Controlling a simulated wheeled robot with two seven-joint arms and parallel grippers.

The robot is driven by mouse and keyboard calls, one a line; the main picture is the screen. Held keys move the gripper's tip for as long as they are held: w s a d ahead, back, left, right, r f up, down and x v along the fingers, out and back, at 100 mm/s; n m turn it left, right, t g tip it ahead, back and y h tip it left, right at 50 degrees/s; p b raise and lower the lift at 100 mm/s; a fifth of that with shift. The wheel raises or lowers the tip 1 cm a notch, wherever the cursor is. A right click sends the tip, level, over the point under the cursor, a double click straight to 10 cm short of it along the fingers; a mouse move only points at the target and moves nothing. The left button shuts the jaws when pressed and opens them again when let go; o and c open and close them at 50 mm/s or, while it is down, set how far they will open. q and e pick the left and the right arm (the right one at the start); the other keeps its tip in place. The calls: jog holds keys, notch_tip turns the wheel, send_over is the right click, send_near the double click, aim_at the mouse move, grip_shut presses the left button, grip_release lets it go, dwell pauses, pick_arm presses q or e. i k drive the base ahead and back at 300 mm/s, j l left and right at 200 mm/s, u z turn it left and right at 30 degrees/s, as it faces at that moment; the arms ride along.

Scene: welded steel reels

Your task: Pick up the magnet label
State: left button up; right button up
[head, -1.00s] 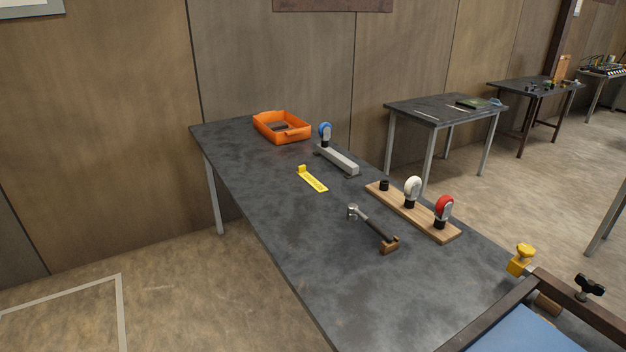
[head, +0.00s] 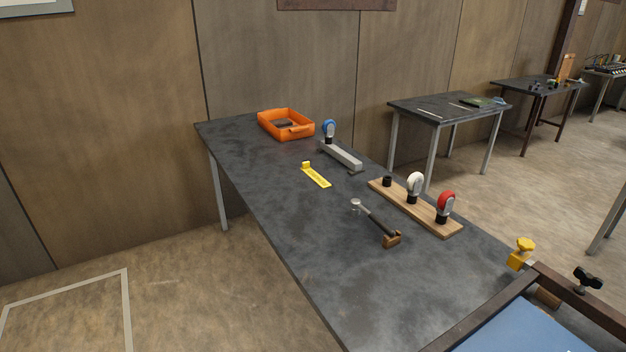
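No thing in the head view is clearly readable as the magnet label. A flat yellow strip (head: 317,177) with a raised block at its far end lies on the dark worktable (head: 335,270), left of a grey metal bar (head: 341,155). I cannot tell whether it is the label. An orange tray (head: 273,125) at the table's far end holds a dark flat piece (head: 283,123), too small to make out. Neither of my grippers shows in this view.
A wooden board (head: 415,208) carries a white-topped tool (head: 414,186) and a red-topped tool (head: 445,205). A blue-topped tool (head: 329,131) stands by the bar. A yellow clamp-like piece (head: 521,254) is near right. The table's left side is clear.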

aim_at(315, 173)
jog(key=k+u, duration=0.3)
jog(key=k+j+u, duration=0.1)
jog(key=k+u, duration=0.25)
jog(key=i+j+u, duration=0.15)
jog(key=i+u, duration=0.2)
jog(key=i, duration=0.15)
jog(key=i+u, duration=0.4)
jog(key=i+j+z, duration=0.2)
jog(key=i, duration=2.2)
jog(key=i+l+u, duration=0.1)
jog(key=i, duration=0.45)
jog(key=i+l, duration=0.15)
jog(key=i, duration=0.45)
jog(key=i+j+u, duration=0.15)
jog(key=i, duration=0.7)
jog(key=i+j+u, duration=0.15)
jog(key=i, duration=0.7)
jog(key=i+z, duration=0.1)
jog(key=z, duration=3.65)
